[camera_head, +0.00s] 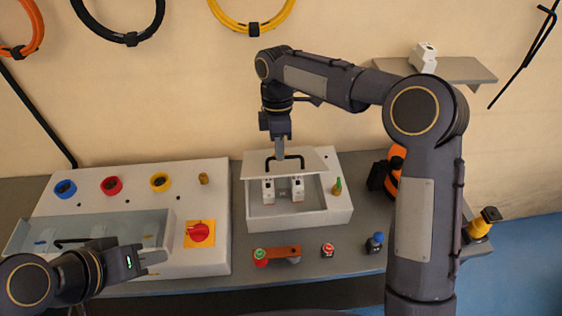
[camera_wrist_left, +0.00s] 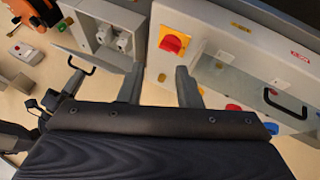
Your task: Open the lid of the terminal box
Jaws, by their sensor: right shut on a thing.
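The white terminal box (camera_head: 255,215) stands on the bench in the middle of the head view. Its lid (camera_head: 318,160) is raised at the back, and two white modules (camera_head: 298,188) show inside. My right gripper (camera_head: 280,158) is shut on the black lid handle (camera_head: 296,160), above the box. The box (camera_wrist_left: 88,38) and the lid handle (camera_wrist_left: 80,66) also show at the upper left of the left wrist view. My left gripper (camera_head: 155,258) is open and empty, in front of the left-hand panel; its parted fingers (camera_wrist_left: 160,88) show in the left wrist view.
A panel (camera_head: 215,240) with a red rotary switch (camera_head: 200,232), coloured sockets and a clear cover stands left of the box. A busbar strip (camera_head: 285,253), a red button (camera_head: 327,249) and a blue-topped button (camera_head: 375,242) lie in front. A shelf (camera_head: 465,70) is on the wall.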

